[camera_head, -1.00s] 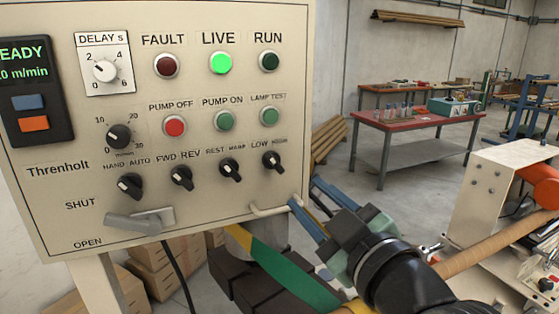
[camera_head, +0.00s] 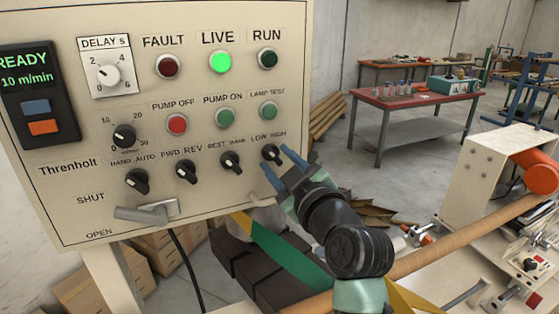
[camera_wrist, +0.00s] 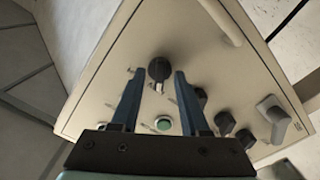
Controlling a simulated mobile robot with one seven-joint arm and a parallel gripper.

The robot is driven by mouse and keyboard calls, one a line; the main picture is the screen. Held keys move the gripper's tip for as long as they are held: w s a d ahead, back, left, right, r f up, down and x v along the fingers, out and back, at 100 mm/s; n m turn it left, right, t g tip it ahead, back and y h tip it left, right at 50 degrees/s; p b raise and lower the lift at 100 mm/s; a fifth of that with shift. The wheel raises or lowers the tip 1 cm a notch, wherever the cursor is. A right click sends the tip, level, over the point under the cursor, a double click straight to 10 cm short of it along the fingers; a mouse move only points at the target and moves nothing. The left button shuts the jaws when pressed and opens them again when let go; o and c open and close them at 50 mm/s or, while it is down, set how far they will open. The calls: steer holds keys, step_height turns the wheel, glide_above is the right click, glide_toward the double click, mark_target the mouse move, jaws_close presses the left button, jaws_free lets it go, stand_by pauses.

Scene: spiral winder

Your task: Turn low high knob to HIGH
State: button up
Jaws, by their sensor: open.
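The black LOW/HIGH knob (camera_head: 271,152) is at the right end of the lower knob row on the beige panel. Its white mark shows in the wrist view (camera_wrist: 158,71) on the side facing the green lamp test button; I cannot tell for sure which label it points to. My gripper (camera_head: 277,159) is open, with its blue fingers reaching toward the panel at this knob. In the wrist view the fingertips (camera_wrist: 160,73) lie on either side of the knob, with a gap to each. I cannot tell how deep they reach around it.
The green lamp test button (camera_head: 268,111) sits just above the knob. The REST knob (camera_head: 231,161) is its left neighbour. A grey lever handle (camera_head: 146,211) sticks out at lower left. A pale bar handle (camera_wrist: 220,20) is near the panel edge. A winder machine (camera_head: 510,190) stands at right.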

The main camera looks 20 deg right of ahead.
jaws_close()
steer(key=shift+m, duration=0.3)
steer(key=m, duration=0.2)
steer(key=shift+m+b, duration=0.3)
steer(key=shift+b, duration=0.05)
steer(key=m, duration=0.3)
steer(key=shift+m, duration=0.4)
steer(key=m, duration=0.3)
steer(key=shift+m+p, duration=0.7)
steer(key=shift+m, duration=1.3)
